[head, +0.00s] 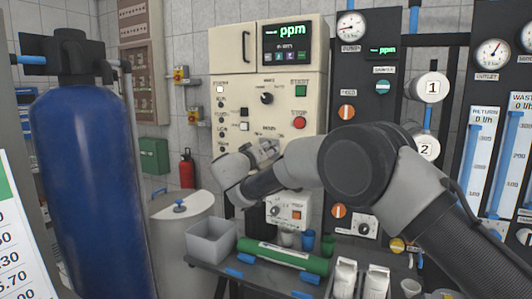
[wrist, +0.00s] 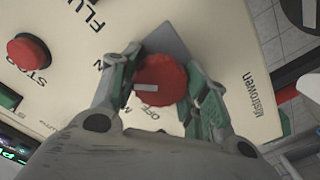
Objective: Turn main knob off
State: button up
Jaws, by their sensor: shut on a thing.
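The main knob (wrist: 160,82) is a round red knob with a pale bar mark across its face, on a grey plate on the cream panel, in the wrist view. My gripper (wrist: 163,75) has a green-padded finger on each side of it and is shut on it. Letters around the knob are partly covered by the fingers, so I cannot read its position. In the head view my gripper (head: 262,152) is against the cream control panel (head: 240,75), and the knob is hidden behind it.
A red stop button (wrist: 28,52) is left of the knob in the wrist view; it also shows in the head view (head: 299,123). A black selector knob (head: 267,98) sits above. Below are a grey bin (head: 211,240) and a green cylinder (head: 283,256). A blue tank (head: 88,180) stands left.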

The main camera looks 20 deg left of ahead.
jog(key=shift+n, duration=0.3)
jog(key=n, duration=0.3)
jog(key=shift+n, duration=0.4)
jog(key=n, duration=0.4)
jog(key=shift+n, duration=0.3)
jog(key=n, duration=0.4)
jog(key=shift+f+n, duration=0.1)
jog(key=shift+n, duration=2.1)
jog(key=o, duration=1)
jog(key=shift+s, duration=0.1)
